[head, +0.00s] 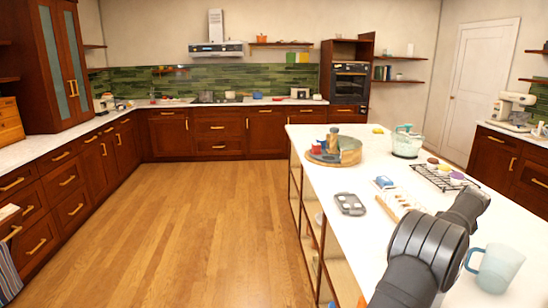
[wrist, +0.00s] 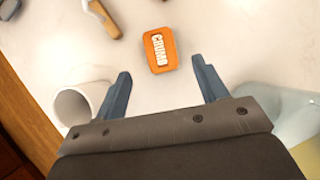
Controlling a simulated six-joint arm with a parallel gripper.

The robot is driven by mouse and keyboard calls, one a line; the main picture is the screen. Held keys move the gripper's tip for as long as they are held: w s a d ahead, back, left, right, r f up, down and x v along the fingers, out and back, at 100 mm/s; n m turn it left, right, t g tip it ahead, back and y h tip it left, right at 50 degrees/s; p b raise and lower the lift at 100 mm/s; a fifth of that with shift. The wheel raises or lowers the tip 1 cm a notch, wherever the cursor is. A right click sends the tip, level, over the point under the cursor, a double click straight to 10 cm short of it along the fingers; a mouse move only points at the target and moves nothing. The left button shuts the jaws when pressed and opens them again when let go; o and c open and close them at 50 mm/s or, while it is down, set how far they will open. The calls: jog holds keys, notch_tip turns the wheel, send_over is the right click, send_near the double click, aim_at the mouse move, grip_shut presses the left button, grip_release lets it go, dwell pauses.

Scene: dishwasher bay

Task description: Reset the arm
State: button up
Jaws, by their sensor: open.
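My gripper (wrist: 161,67) is open in the wrist view, its two blue-grey fingers spread wide with nothing held between them. It points down at a pale countertop. An orange block lettered "CRUMB" (wrist: 160,50) lies on the counter just beyond the fingertips, between them in the picture and apart from both. In the head view my dark arm reaches in over the right side of the white island (head: 325,238); the gripper's fingers cannot be made out there.
A white cup (wrist: 78,104) lies left of the fingers, and a pale translucent vessel (wrist: 288,112) is at right. A light blue mug (head: 497,268) stands near my arm. The floor at left is clear.

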jog(key=x, duration=0.7)
jog(key=shift+w+d+f, duration=0.1)
jog(key=shift+w+f, duration=0.05)
jog(key=shift+f, duration=0.2)
notch_tip(320, 180, up, 15)
jog(key=s+a+n, duration=0.1)
jog(key=s+a, duration=0.1)
jog(key=s, duration=1.1)
jog(key=s+a+n+y, duration=0.1)
jog(key=s+a, duration=0.1)
jog(key=s, duration=1.2)
jog(key=shift+r, duration=0.25)
jog(key=shift+s, duration=0.1)
jog(key=w+d, duration=0.2)
jog(key=w, duration=0.7)
jog(key=w+d+m, duration=0.1)
jog(key=w+d, duration=0.2)
jog(key=w, duration=0.6)
jog(key=shift+r+h, duration=0.2)
jog(key=shift+h, duration=0.1)
